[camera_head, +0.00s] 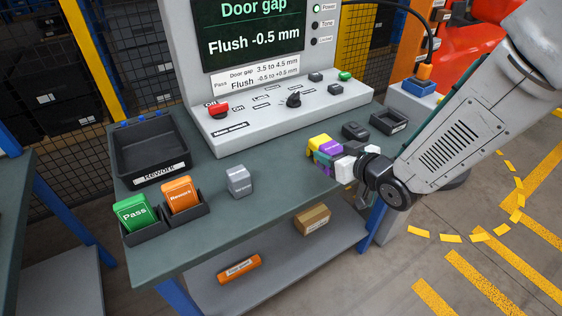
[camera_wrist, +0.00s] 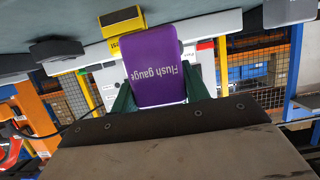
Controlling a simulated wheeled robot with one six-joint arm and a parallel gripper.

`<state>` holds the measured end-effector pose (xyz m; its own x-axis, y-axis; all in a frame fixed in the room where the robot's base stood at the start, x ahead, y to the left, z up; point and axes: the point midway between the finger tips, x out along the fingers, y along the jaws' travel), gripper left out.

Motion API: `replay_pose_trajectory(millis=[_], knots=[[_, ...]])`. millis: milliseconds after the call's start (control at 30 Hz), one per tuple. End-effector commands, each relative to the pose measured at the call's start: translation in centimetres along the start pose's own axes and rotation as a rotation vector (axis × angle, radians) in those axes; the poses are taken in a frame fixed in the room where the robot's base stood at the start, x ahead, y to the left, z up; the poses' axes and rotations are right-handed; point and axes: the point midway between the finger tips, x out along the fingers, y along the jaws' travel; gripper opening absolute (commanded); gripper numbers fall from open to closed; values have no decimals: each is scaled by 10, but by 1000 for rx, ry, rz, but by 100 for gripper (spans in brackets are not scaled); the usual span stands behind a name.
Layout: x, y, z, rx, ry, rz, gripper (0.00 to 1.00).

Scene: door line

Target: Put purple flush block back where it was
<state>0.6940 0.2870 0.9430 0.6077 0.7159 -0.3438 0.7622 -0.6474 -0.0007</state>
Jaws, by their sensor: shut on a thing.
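The purple flush block (camera_wrist: 153,65), lettered "Flush gauge", fills the middle of the wrist view between two dark green fingertips. In the head view the purple block (camera_head: 329,147) shows only in part, at the right end of the bench. My gripper (camera_head: 327,158) is shut on it, at the bench's front right. A yellow block (camera_head: 319,141) is just behind and left of the purple block in the head view. I cannot tell whether they touch. The underside of the purple block is hidden, so I cannot tell whether it rests on the bench.
A dark block (camera_head: 355,130) and a small empty black tray (camera_head: 388,122) lie behind my gripper. A grey block (camera_head: 239,181), green Pass cards (camera_head: 135,213), orange Rework cards (camera_head: 181,195) and a Rework bin (camera_head: 151,150) stand to the left. The console (camera_head: 290,118) is at the back.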

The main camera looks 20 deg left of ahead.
Motion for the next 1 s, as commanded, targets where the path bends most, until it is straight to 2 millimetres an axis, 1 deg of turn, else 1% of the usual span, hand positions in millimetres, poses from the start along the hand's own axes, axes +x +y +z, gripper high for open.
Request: replay_pose_trajectory(millis=[33,100,300,400,733,767,800,900,1000], knots=[[11,-12,-2,-3,0,-7,13],[24,-26,-5,-3,0,-7,13],[60,-62,-12,-1,0,-4,13],[73,-75,-16,-2,2,-2,13],[92,-94,-20,-1,2,0,13],[94,-96,-19,0,1,1,13],[96,-94,-9,1,-4,2,13],[102,-94,7,1,-4,2,13],[104,-94,14,0,-1,2,13]])
